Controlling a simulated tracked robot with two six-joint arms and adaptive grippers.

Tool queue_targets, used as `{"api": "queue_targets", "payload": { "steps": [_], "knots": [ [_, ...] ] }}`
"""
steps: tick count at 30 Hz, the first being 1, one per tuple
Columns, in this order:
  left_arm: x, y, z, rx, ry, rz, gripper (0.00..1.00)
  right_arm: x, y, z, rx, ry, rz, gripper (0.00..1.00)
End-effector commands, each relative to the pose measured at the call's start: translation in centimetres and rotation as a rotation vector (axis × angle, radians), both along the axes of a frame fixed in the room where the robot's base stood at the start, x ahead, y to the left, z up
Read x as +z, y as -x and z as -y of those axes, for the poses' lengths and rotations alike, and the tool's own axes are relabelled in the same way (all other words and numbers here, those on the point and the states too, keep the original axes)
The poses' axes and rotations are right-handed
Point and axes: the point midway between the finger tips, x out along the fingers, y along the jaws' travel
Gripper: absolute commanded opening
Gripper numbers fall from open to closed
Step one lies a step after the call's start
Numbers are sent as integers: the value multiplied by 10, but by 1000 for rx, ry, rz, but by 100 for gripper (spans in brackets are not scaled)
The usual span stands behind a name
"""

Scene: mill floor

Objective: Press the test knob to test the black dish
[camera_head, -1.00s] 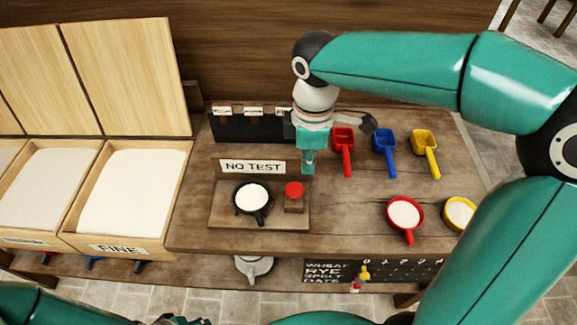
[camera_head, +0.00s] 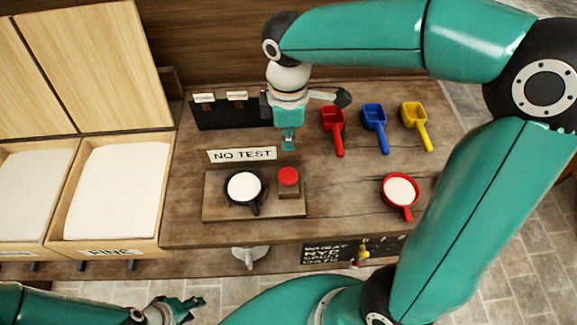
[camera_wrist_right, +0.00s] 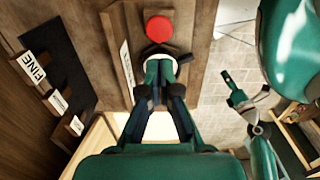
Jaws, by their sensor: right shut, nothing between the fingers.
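The red test knob (camera_head: 288,176) stands on a small block on a wooden board, right of the black dish (camera_head: 244,187) of white powder. A "NO TEST" sign (camera_head: 242,155) stands behind them. My right gripper (camera_head: 289,143) is shut and empty, pointing down behind the knob in the head view, apart from it. The knob also shows in the right wrist view (camera_wrist_right: 159,28), just beyond the fingertips; the dish is largely hidden there by my gripper. My left gripper (camera_head: 192,307) is open and empty, low in front of the table.
Red, blue and yellow scoops (camera_head: 374,125) lie at the right back. A red dish (camera_head: 399,189) of powder is right of the board. A flour bin (camera_head: 122,190) with raised lid stands left. A chalkboard (camera_head: 322,254) hangs at the front edge.

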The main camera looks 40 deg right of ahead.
Motion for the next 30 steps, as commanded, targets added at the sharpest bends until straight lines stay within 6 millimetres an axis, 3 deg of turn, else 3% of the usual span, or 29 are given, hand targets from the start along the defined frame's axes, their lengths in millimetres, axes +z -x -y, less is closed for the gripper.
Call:
{"api": "queue_targets", "payload": {
  "steps": [9,15,21,30],
  "knots": [
    [2,0,0,0,0,0,40,-66,1,1,0,1,-8,0],
    [4,0,0,0,0,0,40,-97,1,0,-1,-1,-5,0],
    [5,0,0,0,0,0,40,-112,1,0,-2,0,-2,0],
    [5,0,0,0,0,0,40,-113,0,0,-2,0,0,0]
  ]
}}
